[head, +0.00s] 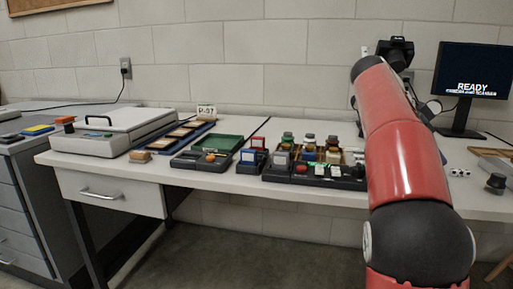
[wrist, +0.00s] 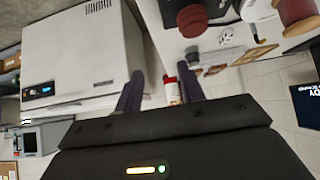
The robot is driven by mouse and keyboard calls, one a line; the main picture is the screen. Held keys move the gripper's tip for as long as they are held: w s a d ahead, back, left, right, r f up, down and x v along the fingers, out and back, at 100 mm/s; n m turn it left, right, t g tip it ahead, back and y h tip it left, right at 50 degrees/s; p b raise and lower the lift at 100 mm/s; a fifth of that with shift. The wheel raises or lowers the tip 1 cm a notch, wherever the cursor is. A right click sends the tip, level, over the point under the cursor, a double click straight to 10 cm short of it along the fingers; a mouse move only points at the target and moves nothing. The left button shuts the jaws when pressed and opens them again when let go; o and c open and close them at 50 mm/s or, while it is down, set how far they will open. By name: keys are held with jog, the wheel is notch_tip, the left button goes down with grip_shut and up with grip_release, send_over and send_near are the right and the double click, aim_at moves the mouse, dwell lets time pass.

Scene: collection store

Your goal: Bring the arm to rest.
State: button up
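My arm shows in the head view as a red and black limb (head: 397,150) on the right, raised in front of the bench (head: 235,181). It hides part of the bench and the wall. In the wrist view my gripper (wrist: 160,90) has its two dark fingers spread apart. A small red and white object (wrist: 172,92) shows between the fingers. It looks apart from the left finger, and I cannot tell how far beyond the fingers it lies. I see nothing clamped in the gripper.
A monitor (head: 470,75) reading READY stands to the right of my arm. A large white cabinet (wrist: 80,55) fills the upper left of the wrist view.

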jog(key=s+a+f+n+t+y+p, duration=0.3)
jog(key=s+a+f+n+t+y, duration=0.4)
jog(key=s+a+f+n, duration=1.3)
jog(key=s+a+f+y, duration=0.1)
jog(key=s, duration=0.2)
jog(key=shift+a+n+t+y, duration=0.15)
jog(key=shift+n+t+y, duration=0.15)
jog(key=shift+t+y, duration=0.1)
dwell(0.7)
